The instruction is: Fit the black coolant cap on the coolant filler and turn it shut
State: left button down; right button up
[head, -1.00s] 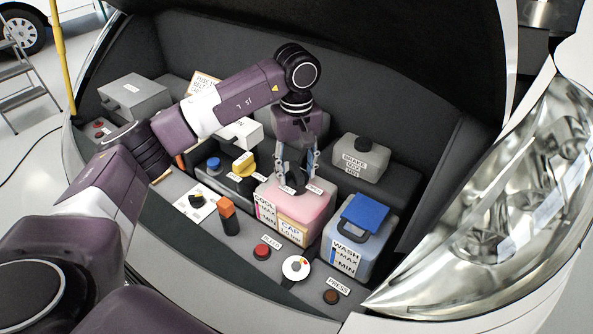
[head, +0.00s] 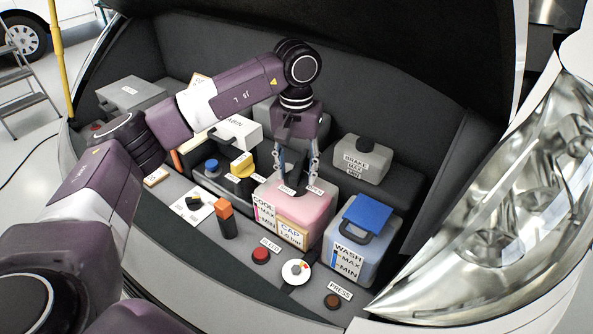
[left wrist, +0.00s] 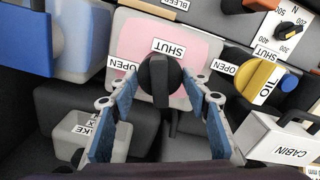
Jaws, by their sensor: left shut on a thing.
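The coolant tank (head: 313,206) is a pinkish box with a white lower part, marked COOL and CAP. The black coolant cap (left wrist: 160,80) sits over the filler on its top, and the filler itself is hidden under it. In the left wrist view the cap's raised ridge points up toward the SHUT label (left wrist: 174,47), with OPEN labels to both sides. My left gripper (head: 296,177) reaches down from above and is shut on the cap, its blue-padded fingers (left wrist: 160,92) on either side. In the head view the fingers partly hide the cap. My right gripper is not in view.
The washer tank (head: 352,250) with a blue lid stands right of the coolant tank. The brake reservoir (head: 362,160) is behind. The yellow oil cap (head: 243,166) and the cabin box (head: 238,131) are to the left. Buttons and a dial (head: 296,271) line the front ledge.

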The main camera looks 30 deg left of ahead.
aim_at(296, 169)
pick_arm(q)
jog(key=c, duration=1)
grip_release()
notch_tip(296, 169, up, 8)
jog(key=shift+f, duration=0.2)
